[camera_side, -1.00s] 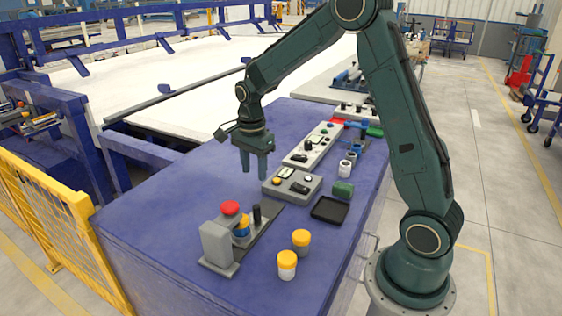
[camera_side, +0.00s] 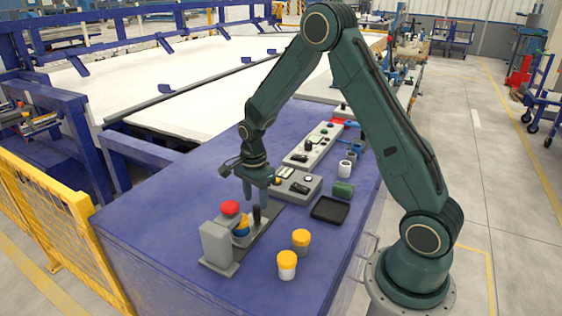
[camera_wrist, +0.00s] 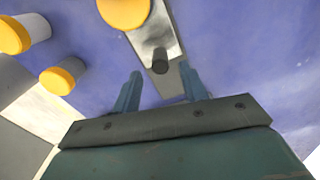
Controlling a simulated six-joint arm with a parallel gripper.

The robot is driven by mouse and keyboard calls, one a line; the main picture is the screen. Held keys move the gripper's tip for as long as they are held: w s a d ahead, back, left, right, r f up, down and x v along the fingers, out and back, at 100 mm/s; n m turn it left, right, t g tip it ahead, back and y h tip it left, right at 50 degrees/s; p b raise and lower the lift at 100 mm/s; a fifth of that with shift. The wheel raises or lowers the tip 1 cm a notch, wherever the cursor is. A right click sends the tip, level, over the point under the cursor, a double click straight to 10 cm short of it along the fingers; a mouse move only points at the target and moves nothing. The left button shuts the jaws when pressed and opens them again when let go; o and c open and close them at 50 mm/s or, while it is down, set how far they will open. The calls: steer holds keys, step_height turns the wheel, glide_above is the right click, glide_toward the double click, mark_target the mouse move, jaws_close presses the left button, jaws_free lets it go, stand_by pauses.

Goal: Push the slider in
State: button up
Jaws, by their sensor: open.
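My gripper (camera_side: 256,202) is open and low over the rail, just behind the handle. In the wrist view, the dark handle (camera_wrist: 160,60) appears ahead of and between the two fingers (camera_wrist: 160,84), with the rail (camera_wrist: 154,30) under it. I cannot tell whether the fingers touch the handle.
Two yellow-capped white cups (camera_side: 301,242) (camera_side: 287,264) stand right of the fixture. A black tray (camera_side: 330,209), a green object (camera_side: 343,189) and a grey control box (camera_side: 296,186) lie behind. The table's left part is clear.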

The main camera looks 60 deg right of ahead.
mark_target(256, 206)
steer(key=shift+f, duration=2.2)
jaws_close()
